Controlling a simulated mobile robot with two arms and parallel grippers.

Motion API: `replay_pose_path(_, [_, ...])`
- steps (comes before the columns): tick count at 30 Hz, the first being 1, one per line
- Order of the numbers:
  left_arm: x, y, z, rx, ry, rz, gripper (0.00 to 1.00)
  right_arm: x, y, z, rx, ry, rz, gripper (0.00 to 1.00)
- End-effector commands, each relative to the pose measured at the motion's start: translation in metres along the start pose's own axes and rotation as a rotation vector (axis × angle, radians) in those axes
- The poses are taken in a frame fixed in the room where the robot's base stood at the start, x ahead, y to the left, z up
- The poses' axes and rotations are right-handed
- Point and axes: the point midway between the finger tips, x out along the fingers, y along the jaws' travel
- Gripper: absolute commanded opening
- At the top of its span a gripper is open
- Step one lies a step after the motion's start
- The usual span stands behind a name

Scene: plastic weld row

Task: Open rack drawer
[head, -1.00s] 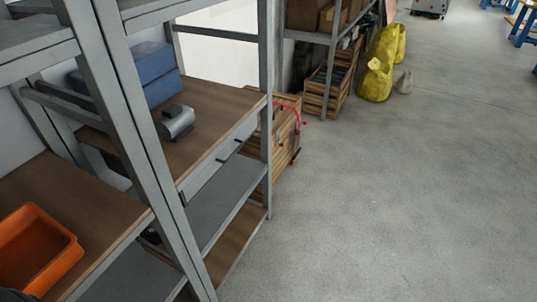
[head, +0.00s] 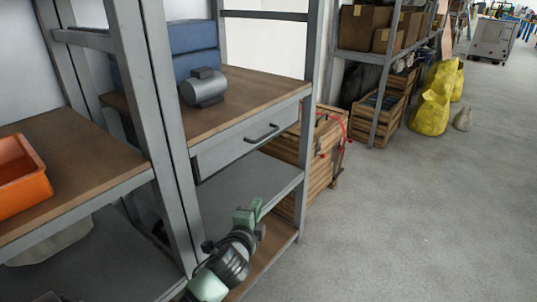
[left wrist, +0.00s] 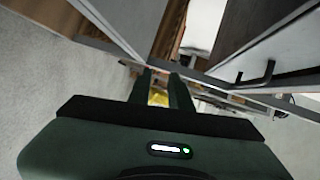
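The rack drawer (head: 222,153) is a grey front under the brown wooden shelf top, and it looks shut. Its dark bar handle (head: 262,134) is on the front. In the left wrist view the handle (left wrist: 257,76) shows at the upper right, to the right of the fingers. My left gripper (head: 248,209) is green and dark, below the drawer and in front of the lower grey shelf, apart from the handle. In the left wrist view its two dark fingers (left wrist: 162,88) stand apart with nothing between them. My right gripper is not in view.
A grey rack post (head: 171,150) stands left of the drawer and another post (head: 308,120) right of it. A motor-like grey part (head: 204,88) and blue boxes (head: 188,45) sit on the shelf. Wooden crates (head: 326,160) stand beyond. The floor (head: 430,220) at right is clear.

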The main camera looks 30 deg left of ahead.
Motion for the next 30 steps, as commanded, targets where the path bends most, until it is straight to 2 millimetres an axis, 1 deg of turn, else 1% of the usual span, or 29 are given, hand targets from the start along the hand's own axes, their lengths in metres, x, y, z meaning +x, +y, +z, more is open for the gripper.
replay_pose_path(1, [0.019, -0.046, 0.002, 0.156, 0.013, -0.141, 0.20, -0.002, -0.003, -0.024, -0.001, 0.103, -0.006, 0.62])
replay_pose_path(3, [0.032, -0.094, 0.001, 0.347, 0.018, -0.286, 0.20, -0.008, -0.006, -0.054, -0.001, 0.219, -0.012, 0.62])
replay_pose_path(6, [0.039, -0.134, -0.001, 0.522, 0.011, -0.407, 0.20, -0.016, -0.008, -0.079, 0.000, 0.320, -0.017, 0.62])
replay_pose_path(7, [0.040, -0.140, -0.002, 0.555, 0.009, -0.428, 0.20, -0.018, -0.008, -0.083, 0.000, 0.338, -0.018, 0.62])
replay_pose_path(9, [0.041, -0.151, -0.003, 0.607, 0.005, -0.462, 0.20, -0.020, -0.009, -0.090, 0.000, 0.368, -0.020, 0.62])
replay_pose_path(14, [0.052, -0.161, -0.005, 0.633, 0.002, -0.479, 0.20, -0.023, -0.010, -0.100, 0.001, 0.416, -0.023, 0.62])
replay_pose_path(24, [0.097, -0.181, -0.013, 0.627, 0.003, -0.476, 0.20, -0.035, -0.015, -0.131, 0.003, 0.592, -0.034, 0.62])
replay_pose_path(30, [0.110, -0.186, -0.015, 0.627, 0.005, -0.473, 0.20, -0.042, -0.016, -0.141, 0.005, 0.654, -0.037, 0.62])
